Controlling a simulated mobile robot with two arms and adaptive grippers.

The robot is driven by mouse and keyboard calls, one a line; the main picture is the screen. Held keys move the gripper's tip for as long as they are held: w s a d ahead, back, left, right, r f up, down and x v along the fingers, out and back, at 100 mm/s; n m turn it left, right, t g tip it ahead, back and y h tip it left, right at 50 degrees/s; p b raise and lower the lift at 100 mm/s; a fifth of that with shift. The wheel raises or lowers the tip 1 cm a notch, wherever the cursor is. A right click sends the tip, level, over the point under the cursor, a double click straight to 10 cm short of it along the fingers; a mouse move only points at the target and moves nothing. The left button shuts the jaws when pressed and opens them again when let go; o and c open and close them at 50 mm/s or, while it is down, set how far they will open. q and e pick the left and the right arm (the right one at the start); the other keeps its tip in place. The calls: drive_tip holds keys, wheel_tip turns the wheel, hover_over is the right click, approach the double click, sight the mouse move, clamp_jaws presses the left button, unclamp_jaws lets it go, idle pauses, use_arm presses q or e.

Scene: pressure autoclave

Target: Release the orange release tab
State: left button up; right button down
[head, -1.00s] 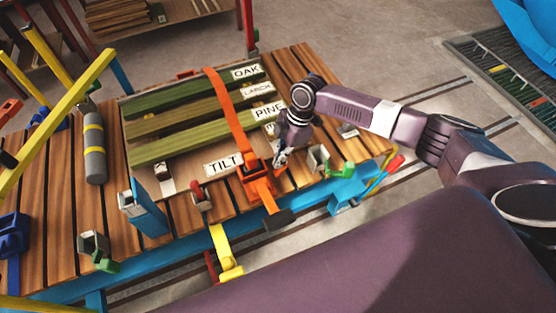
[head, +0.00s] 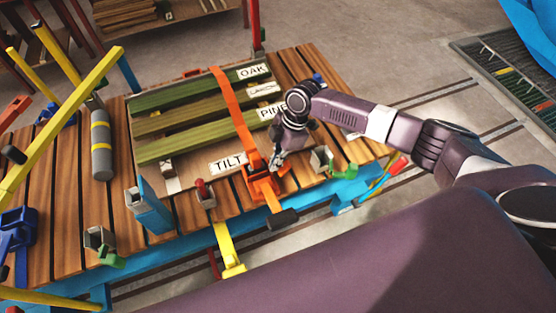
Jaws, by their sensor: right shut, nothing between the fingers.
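The orange strap (head: 233,112) runs over the green wood boards (head: 196,119) down to an orange ratchet buckle (head: 262,185) at the table's front part. A handle with a dark grip (head: 283,218) sticks out from the buckle toward the front edge. The release tab itself is too small to tell apart from the buckle. My right gripper (head: 276,164) is shut and empty, pointing down at the upper right side of the buckle. I cannot tell whether its fingertips touch it. My left gripper is not in view.
A blue upright block (head: 150,206), a red-knobbed clamp (head: 205,193) and a grey-green bracket (head: 322,160) stand near the front edge. A yellow bar (head: 62,127) crosses the left side.

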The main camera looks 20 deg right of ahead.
wheel_tip(320, 180, up, 2)
drive_tip(key=a+r+p, duration=0.1)
drive_tip(key=a+p, duration=0.1)
wheel_tip(320, 180, up, 7)
drive_tip(key=b, duration=0.3)
hover_over(280, 171)
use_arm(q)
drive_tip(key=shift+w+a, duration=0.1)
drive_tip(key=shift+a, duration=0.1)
use_arm(e)
drive_tip(key=shift+s+r, duration=0.1)
drive_tip(key=shift+r, duration=0.3)
drive_tip(key=shift+s, duration=0.1)
